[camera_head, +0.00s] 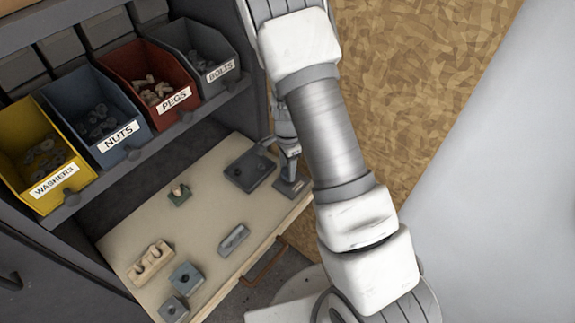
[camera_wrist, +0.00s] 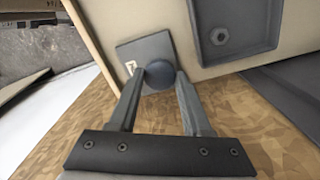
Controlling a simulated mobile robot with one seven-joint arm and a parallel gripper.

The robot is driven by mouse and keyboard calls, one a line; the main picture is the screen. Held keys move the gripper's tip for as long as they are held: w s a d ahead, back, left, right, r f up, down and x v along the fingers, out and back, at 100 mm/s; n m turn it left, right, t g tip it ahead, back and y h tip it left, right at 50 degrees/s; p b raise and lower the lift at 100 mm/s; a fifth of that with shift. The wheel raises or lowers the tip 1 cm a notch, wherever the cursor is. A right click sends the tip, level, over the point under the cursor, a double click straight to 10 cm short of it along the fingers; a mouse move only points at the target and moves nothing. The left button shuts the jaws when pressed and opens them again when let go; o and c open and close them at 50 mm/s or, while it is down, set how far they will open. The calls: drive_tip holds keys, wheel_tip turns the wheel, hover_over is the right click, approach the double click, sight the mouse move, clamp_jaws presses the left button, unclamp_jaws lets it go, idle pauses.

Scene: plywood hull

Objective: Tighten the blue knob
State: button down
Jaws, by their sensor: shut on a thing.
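The blue knob (camera_wrist: 160,75) sits on a small grey block (camera_wrist: 145,50) near the edge of the pale work board, seen in the wrist view. My gripper (camera_wrist: 158,82) is shut on the knob, with one finger on each side of it. In the head view my gripper (camera_head: 290,150) is over the board's right end, partly behind my arm. The grey block (camera_head: 291,186) shows below it there, but the knob is hidden.
A dark tray (camera_head: 249,170) with a nut lies beside the block. Other grey blocks (camera_head: 186,277) and a wooden peg holder (camera_head: 150,262) are on the board (camera_head: 205,205). Labelled bins, such as the red pegs bin (camera_head: 139,62), stand on the shelf behind.

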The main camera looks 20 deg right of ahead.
drive_tip(key=m+p, duration=0.1)
drive_tip(key=m, duration=0.1)
drive_tip(key=m+p, duration=0.1)
drive_tip(key=m, duration=0.2)
drive_tip(key=shift+r+m, duration=0.2)
drive_tip(key=shift+m, duration=0.1)
drive_tip(key=m+p, duration=0.3)
drive_tip(key=m, duration=0.2)
drive_tip(key=m+p, duration=0.4)
drive_tip(key=m, duration=0.2)
drive_tip(key=shift+w+r+m, duration=0.1)
drive_tip(key=shift+m, duration=0.3)
drive_tip(key=m+p, duration=0.2)
drive_tip(key=m, duration=0.2)
drive_tip(key=shift+m+p, duration=0.3)
drive_tip(key=shift+w, duration=0.1)
drive_tip(key=c, duration=0.6)
unclamp_jaws()
drive_tip(key=shift+o, duration=1.3)
drive_tip(key=shift+f, duration=0.25)
drive_tip(key=shift+s, duration=0.2)
drive_tip(key=shift+r, duration=0.1)
